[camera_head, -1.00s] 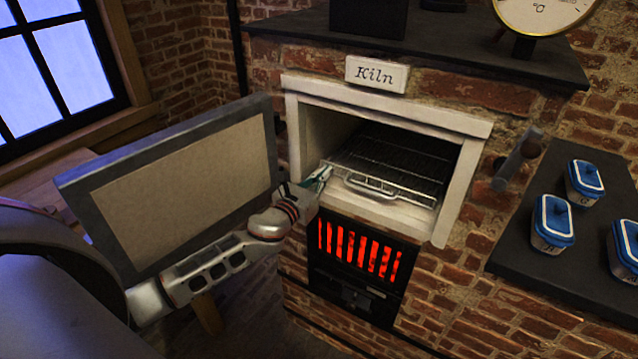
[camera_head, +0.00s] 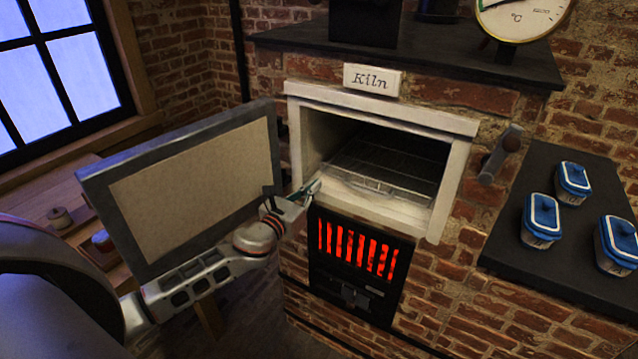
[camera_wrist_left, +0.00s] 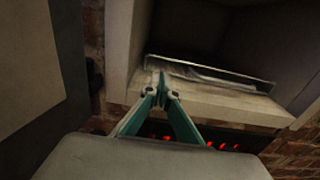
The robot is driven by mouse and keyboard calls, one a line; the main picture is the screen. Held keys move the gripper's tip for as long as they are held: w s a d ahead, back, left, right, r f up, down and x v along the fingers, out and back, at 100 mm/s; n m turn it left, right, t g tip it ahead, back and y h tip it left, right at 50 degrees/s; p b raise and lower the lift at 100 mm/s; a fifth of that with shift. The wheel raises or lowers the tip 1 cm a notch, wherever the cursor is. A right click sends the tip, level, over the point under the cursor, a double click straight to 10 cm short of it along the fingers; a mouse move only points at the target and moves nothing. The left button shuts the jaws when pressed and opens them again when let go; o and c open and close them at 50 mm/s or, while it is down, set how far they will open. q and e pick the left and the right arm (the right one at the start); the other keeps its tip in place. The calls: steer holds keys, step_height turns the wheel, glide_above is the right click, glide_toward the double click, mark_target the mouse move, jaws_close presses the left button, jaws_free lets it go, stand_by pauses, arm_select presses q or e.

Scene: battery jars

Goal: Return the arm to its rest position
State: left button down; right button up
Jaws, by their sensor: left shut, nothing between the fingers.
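My left gripper (camera_head: 312,188) is at the left front edge of the kiln opening, just in front of the sill. In the left wrist view its teal fingers (camera_wrist_left: 161,84) meet at the tips, shut with nothing between them. The kiln (camera_head: 380,190) is open, with a wire rack (camera_head: 375,170) inside it. The rack's front bar shows beyond the fingertips in the left wrist view (camera_wrist_left: 210,72). My left arm passes in front of the open kiln door (camera_head: 190,185). My right gripper is not in view.
The kiln door stands swung out to the left. Glowing red bars (camera_head: 358,250) are below the opening. Blue-lidded jars (camera_head: 542,218) stand on a dark slab (camera_head: 510,250) at the right. A side table (camera_head: 60,200) with small items is behind the door.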

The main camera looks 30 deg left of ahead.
arm_select(q)
steer(key=s, duration=0.7)
steer(key=shift+s+a, duration=0.25)
steer(key=shift+a, duration=0.05)
steer(key=s+d+f+n+g, duration=0.2)
steer(key=s+d+f+n, duration=0.3)
steer(key=s+f+n, duration=0.3)
steer(key=s+d+f+n+g+h, duration=0.1)
steer(key=s+d+f+n, duration=0.5)
steer(key=n, duration=0.7)
steer(key=s+d+f+n+g, duration=0.4)
steer(key=s+d+f+n, duration=0.1)
steer(key=s+f+n, duration=0.5)
steer(key=shift+d+f+n+h, duration=0.4)
steer(key=shift+f+n, duration=0.3)
steer(key=shift+f, duration=0.25)
